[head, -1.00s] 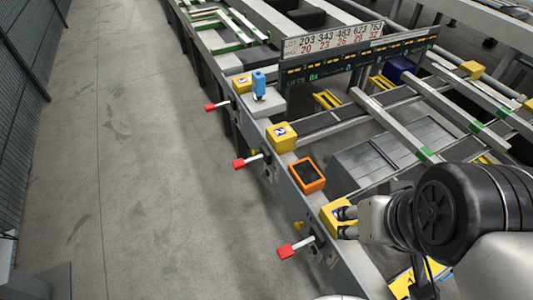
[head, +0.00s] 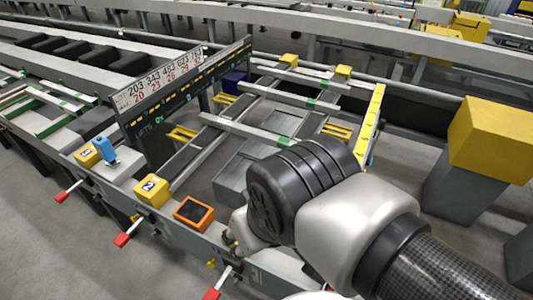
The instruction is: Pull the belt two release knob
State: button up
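A yellow block marked 2 (head: 152,190) sits on the near rail of the table in the head view. Below it, a red knob (head: 121,240) on a pale rod sticks out from the rail's side. A similar red knob (head: 60,197) is farther left, and another red knob (head: 212,293) is at the bottom edge. My gripper (head: 232,240) is over the near rail, right of the orange-framed box, mostly hidden behind my wrist. It is apart from the knob by block 2. Whether its fingers are open or shut is hidden.
An orange box with a dark screen (head: 193,213) stands on the rail between block 2 and my gripper. A blue device (head: 106,150) stands near another yellow block (head: 87,157). A tall dark sign board (head: 185,90) rises behind. Floor at the lower left is clear.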

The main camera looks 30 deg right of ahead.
aim_at(134, 219)
jog(key=i+j, duration=0.1)
jog(key=j, duration=0.3)
jog(key=i+j+u, duration=0.1)
jog(key=j, duration=0.3)
jog(key=i+j, duration=0.1)
jog(key=j, duration=0.3)
jog(key=i+j+u, duration=0.1)
jog(key=j, duration=0.3)
jog(key=i+j, duration=0.15)
jog(key=j, duration=0.2)
jog(key=i+l+u, duration=0.15)
jog(key=i+l, duration=0.4)
jog(key=i, duration=0.1)
